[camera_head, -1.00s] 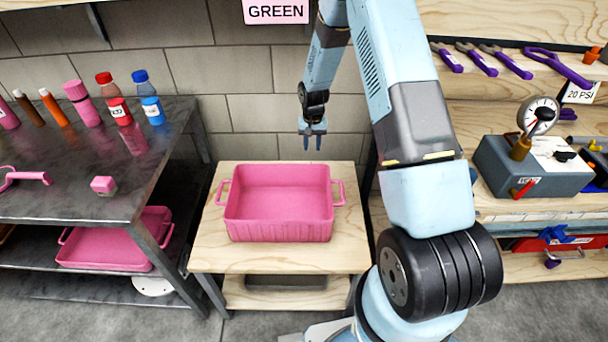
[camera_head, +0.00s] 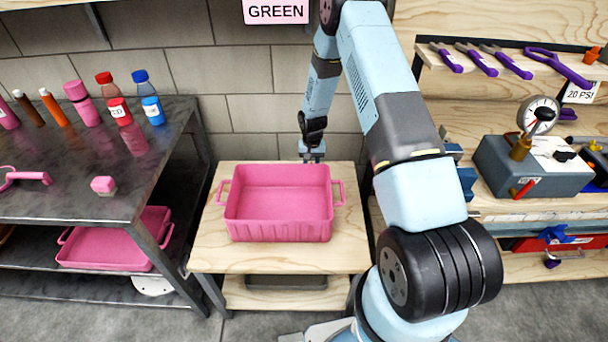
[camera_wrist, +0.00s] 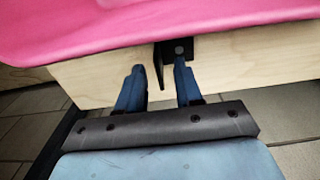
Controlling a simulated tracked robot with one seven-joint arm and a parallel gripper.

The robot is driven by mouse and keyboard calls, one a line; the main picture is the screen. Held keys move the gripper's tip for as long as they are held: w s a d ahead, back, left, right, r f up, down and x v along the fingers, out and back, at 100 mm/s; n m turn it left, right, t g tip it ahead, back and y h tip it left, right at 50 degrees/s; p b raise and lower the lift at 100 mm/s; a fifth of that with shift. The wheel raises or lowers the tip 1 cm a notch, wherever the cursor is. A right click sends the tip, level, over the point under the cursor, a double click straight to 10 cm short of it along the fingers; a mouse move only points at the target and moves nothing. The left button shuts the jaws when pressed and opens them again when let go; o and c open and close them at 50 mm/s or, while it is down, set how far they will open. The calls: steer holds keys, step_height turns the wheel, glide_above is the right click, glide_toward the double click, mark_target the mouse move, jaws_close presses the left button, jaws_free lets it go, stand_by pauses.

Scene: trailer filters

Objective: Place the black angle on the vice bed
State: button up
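The black angle (camera_wrist: 180,50) shows in the wrist view against the wooden edge of the small table, just under the pink tray. One flat part with a round spot lies along the wood. A thin flange points toward my gripper (camera_wrist: 158,67). My fingers are open, one on each side of the flange, with a visible gap on the left. In the head view my gripper (camera_head: 312,157) is low behind the table's far edge, and the angle is hidden there. A blue thing (camera_head: 467,182), perhaps the vice, is partly hidden behind my arm; its bed cannot be made out.
The pink tray (camera_head: 280,220) sits on the small wooden table (camera_head: 215,245). A dark metal table (camera_head: 70,180) with bottles stands left. A grey gauge box (camera_head: 530,170) sits on the right bench. The block wall is close behind my gripper.

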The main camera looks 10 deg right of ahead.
step_height(320, 180, down, 3)
steer(key=shift+f, duration=0.15)
steer(key=shift+c, duration=0.2)
jaws_close()
